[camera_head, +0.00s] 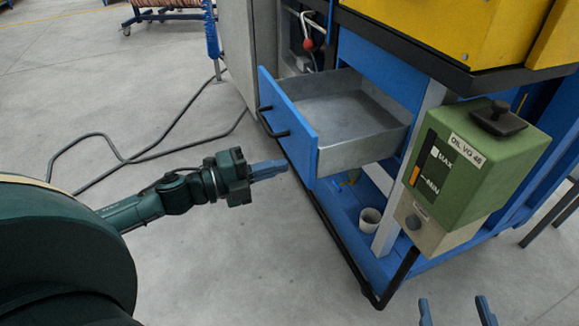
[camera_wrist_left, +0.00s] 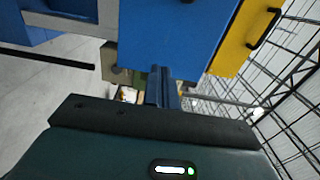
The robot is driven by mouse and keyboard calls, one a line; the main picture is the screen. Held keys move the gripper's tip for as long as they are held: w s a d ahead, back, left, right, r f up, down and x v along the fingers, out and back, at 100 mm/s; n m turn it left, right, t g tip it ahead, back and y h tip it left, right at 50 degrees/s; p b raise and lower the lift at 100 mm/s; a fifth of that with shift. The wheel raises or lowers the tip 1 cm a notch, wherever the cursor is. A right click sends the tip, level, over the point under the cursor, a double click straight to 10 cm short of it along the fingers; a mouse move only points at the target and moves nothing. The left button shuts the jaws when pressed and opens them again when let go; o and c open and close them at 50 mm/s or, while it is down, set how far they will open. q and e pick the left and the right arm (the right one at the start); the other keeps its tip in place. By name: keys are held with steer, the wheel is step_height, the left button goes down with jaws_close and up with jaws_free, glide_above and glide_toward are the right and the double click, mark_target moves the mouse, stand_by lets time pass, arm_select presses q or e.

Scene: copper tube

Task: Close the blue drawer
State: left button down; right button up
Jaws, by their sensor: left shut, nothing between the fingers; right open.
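The blue drawer (camera_head: 290,120) is pulled out of the blue cabinet, with its grey metal tray (camera_head: 345,105) showing empty. A dark handle (camera_head: 270,122) sits on its blue front. My left gripper (camera_head: 284,166) is shut and empty, in front of the drawer front's lower part; I cannot tell if it touches. In the left wrist view its fingers (camera_wrist_left: 162,88) are together, with a blue panel (camera_wrist_left: 175,35) beyond them. My right gripper (camera_head: 458,310) is open and empty at the bottom edge of the head view, only its fingertips showing.
A green oil tank (camera_head: 470,160) is mounted right of the drawer. A white cup (camera_head: 370,218) stands on the blue lower shelf. A yellow unit (camera_head: 430,30) is above.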

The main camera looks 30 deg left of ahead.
mark_target(304, 160)
arm_select(q)
steer(key=shift+x, duration=1.65)
arm_select(e)
steer(key=shift+a+y, duration=0.15)
steer(key=shift+y, duration=0.15)
